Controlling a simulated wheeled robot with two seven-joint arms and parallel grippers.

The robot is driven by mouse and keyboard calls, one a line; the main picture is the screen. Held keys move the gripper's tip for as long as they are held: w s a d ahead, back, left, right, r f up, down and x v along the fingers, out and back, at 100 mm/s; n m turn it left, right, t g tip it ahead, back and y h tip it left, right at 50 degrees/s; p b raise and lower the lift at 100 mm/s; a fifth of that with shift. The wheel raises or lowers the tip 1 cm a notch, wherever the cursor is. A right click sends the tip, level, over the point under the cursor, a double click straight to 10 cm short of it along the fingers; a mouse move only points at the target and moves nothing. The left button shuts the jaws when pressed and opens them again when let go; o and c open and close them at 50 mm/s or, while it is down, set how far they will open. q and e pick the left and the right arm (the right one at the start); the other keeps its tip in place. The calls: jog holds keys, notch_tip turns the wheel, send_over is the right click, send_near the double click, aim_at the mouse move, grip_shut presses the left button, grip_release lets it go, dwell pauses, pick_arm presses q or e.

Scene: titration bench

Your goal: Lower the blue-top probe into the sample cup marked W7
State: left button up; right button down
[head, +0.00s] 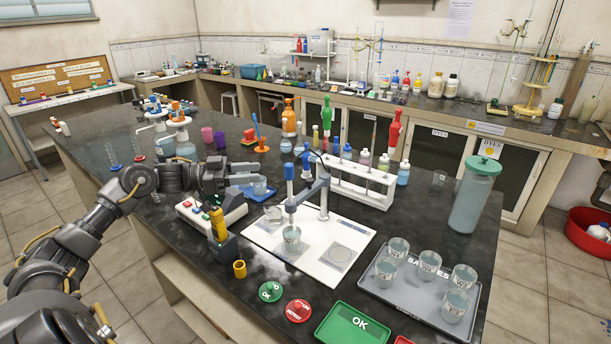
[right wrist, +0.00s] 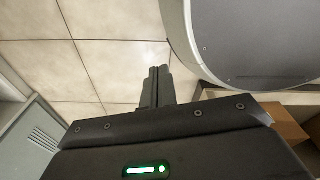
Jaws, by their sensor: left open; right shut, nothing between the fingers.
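The blue-top probe (head: 289,173) stands upright in the grey arm of a stand (head: 323,200) on a white board (head: 262,238). A cup (head: 291,238) stands directly below the probe; whether the tip is inside it I cannot tell. More sample cups (head: 398,248) with clear liquid stand on the grey samples tray (head: 415,292) to the right. The cup labels are too small to read, so I cannot tell which is W7. My left gripper (head: 254,176) is open, left of the probe and apart from it. My right gripper (right wrist: 157,88) is shut and empty, over the floor.
A red-and-white button box (head: 208,213) and a yellow-handled tool (head: 218,222) sit under my left gripper. A white bottle rack (head: 352,183) stands behind the stand.

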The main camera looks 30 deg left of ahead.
aim_at(285, 165)
pick_arm(q)
jog(key=p+x, duration=0.1)
jog(key=x, duration=0.2)
jog(key=p+x, duration=0.1)
jog(key=x, duration=0.2)
jog(key=r+p+x, duration=0.1)
jog(key=p+x, duration=0.1)
jog(key=x, duration=0.1)
jog(key=shift+s+d+r, duration=0.1)
jog(key=shift+s+d, duration=0.1)
jog(key=shift+s, duration=0.05)
jog(key=shift+w+d, duration=0.35)
jog(key=shift+d, duration=0.05)
grip_shut()
pick_arm(e)
jog(key=r, duration=0.1)
jog(key=s+r, duration=0.1)
jog(key=r, duration=0.1)
jog(key=shift+s+r, duration=0.25)
jog(key=shift+s, duration=0.1)
